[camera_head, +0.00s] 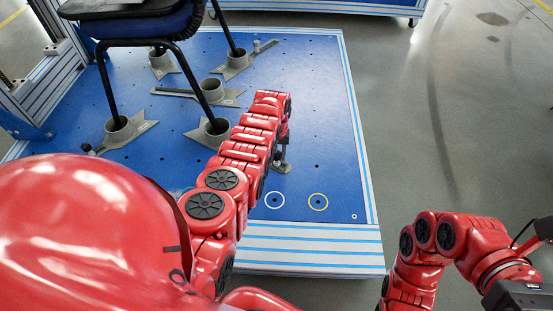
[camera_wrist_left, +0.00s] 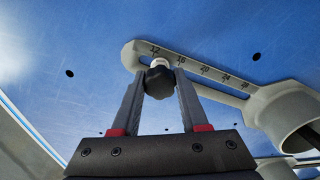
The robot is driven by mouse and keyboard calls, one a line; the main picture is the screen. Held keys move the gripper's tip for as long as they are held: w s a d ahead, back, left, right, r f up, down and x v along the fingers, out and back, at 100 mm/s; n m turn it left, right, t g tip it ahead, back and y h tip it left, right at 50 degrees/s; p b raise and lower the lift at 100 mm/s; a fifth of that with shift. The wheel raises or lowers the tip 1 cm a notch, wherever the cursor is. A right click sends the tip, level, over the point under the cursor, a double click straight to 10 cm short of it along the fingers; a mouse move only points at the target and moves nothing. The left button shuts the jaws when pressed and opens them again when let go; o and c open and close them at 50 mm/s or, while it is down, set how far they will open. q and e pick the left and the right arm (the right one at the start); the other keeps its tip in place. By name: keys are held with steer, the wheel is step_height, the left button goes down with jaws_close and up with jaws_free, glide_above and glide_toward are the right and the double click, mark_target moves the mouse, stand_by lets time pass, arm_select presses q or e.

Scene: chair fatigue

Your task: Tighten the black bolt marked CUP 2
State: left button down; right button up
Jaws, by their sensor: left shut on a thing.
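My left gripper (camera_head: 282,163) reaches down to the blue plate, beyond the end of my red left arm. In the left wrist view its two fingers (camera_wrist_left: 158,88) are shut on a black knobbed bolt (camera_wrist_left: 158,82), one finger on each side. The bolt stands at the end of a grey slotted bracket (camera_wrist_left: 215,76), near the number 12 of its scale. A grey cup (camera_wrist_left: 290,112) is joined to the bracket's other end. No CUP 2 marking is readable. In the head view the held bolt cannot be made out. My right gripper's fingers are outside the frame.
A chair (camera_head: 145,24) stands with its black legs in grey cups (camera_head: 122,131) on the blue plate (camera_head: 318,100). A white ring (camera_head: 275,192) and a yellow ring (camera_head: 318,193) mark the plate's near right part. Grey floor (camera_head: 455,110) on the right is clear.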

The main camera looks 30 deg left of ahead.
arm_select(q)
steer(key=m, duration=0.3)
steer(key=shift+m, duration=0.4)
steer(key=m, duration=0.4)
steer(key=shift+c, duration=2.2)
jaws_free()
steer(key=n, duration=0.3)
steer(key=shift+n, duration=0.3)
